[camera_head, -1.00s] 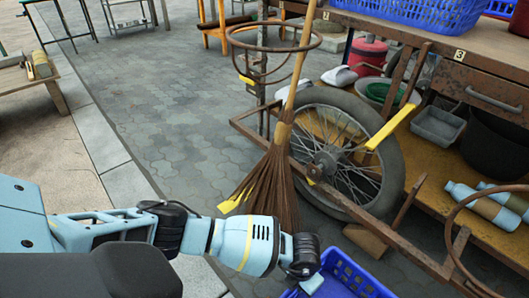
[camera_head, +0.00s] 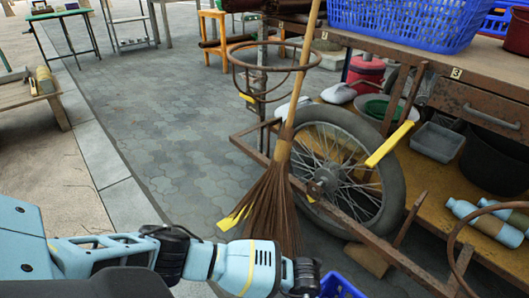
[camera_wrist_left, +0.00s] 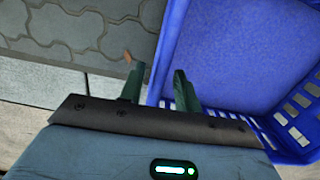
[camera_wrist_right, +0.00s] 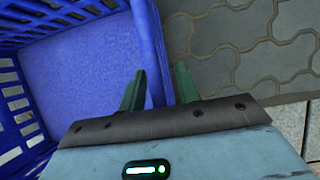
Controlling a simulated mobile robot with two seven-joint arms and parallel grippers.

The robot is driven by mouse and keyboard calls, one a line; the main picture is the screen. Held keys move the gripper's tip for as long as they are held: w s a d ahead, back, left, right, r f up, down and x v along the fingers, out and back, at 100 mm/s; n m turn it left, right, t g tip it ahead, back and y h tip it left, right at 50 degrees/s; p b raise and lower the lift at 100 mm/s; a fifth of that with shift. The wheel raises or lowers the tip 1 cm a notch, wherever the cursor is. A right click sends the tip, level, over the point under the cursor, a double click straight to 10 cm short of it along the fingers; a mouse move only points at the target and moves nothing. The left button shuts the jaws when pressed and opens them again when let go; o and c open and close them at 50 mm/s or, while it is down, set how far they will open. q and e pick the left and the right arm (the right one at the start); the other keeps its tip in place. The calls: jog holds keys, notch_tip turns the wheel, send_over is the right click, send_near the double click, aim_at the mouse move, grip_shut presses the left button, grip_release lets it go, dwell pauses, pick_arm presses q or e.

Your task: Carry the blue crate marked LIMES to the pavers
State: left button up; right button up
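The blue crate (camera_head: 336,288) shows only as a corner at the bottom of the head view; no LIMES marking is visible. In the left wrist view its floor (camera_wrist_left: 240,55) looks empty where seen. My left gripper (camera_wrist_left: 160,72) has its fingers on either side of one crate wall and looks shut on it. My right gripper (camera_wrist_right: 160,70) likewise straddles a wall of the crate (camera_wrist_right: 85,75) and looks shut on it. The right gripper is outside the head view. Grey pavers (camera_head: 170,120) cover the ground ahead. Whether the crate is off the ground cannot be told.
A broom (camera_head: 272,200) leans by a spoked wheel (camera_head: 345,170) and rusty cart frame at the right. Another blue basket (camera_head: 400,22) sits on the bench. Bottles (camera_head: 480,220) lie on its lower shelf. A pale kerb (camera_head: 100,160) runs at the left. The middle paving is clear.

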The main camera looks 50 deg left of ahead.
pick_arm(q)
notch_tip(320, 180, up, 12)
jog(key=shift+s+d, duration=0.15)
jog(key=shift+s, duration=0.2)
dwell(0.4)
pick_arm(e)
jog(key=shift+r, duration=0.15)
jog(key=shift+v, duration=5.95)
jog(key=shift+s, duration=0.1)
